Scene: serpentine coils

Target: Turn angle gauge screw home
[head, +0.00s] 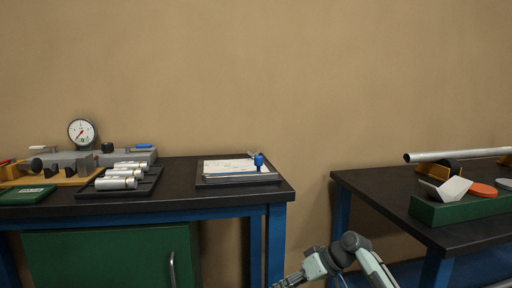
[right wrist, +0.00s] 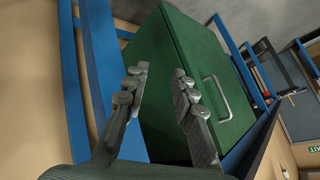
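I cannot tell for certain which thing is the angle gauge, and no screw can be made out. A slanted pale plate (head: 446,189) stands on a green block (head: 462,206) on the right bench. My right gripper (right wrist: 159,72) is open and empty in the right wrist view, its fingers apart in front of the green cabinet (right wrist: 190,75). In the head view my right arm shows low between the benches, with its gripper end cut off at the bottom edge. My left gripper is not in view.
The left bench (head: 185,190) holds a dial gauge (head: 82,132) on a grey fixture, a black tray of silver cylinders (head: 120,178), a green case (head: 26,195), and a plate with a blue knob (head: 259,160). The right bench (head: 385,188) holds a long tube (head: 455,155) and an orange disc (head: 483,190).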

